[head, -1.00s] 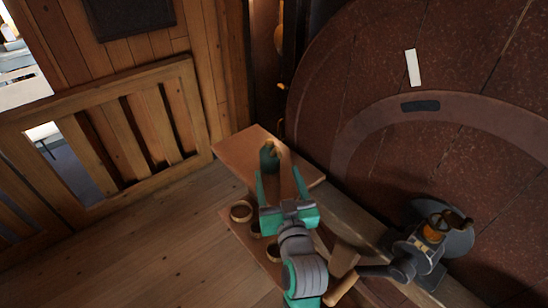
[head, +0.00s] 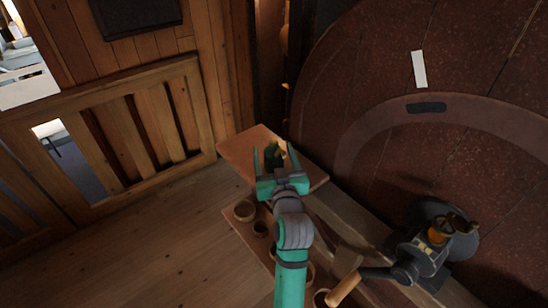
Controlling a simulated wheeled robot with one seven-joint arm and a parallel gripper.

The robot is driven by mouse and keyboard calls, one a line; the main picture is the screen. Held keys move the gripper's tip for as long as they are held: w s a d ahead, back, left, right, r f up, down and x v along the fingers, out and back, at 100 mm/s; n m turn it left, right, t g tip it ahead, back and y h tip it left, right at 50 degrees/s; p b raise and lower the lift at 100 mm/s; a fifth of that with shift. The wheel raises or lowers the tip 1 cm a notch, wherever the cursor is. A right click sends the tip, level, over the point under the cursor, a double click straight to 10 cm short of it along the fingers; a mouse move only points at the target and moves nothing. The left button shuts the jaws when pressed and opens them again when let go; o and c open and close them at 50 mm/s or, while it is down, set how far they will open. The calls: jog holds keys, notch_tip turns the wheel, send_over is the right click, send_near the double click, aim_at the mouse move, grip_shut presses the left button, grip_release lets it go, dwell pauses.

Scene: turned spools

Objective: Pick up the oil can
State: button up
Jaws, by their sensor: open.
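The oil can (head: 272,154) is a small dark green can with a lighter, brass-like top. It stands on the wooden shelf board (head: 238,152) near the middle of the head view. My gripper (head: 273,157) is open, its two green fingers pointing away toward the far end of the board. The can shows between the fingers in the picture, and its lower part is hidden by the gripper. I cannot tell how much depth separates the fingers from the can.
Round wooden rings or spools (head: 244,210) sit on a lower shelf beside my arm. A grinder with a wooden handle (head: 430,250) stands at the lower right. A large reddish-brown round wall (head: 380,80) rises at right. A wooden railing (head: 110,140) is at left, with open floor before it.

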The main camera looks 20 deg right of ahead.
jog(key=c, duration=1.2)
jog(key=shift+o, duration=0.2)
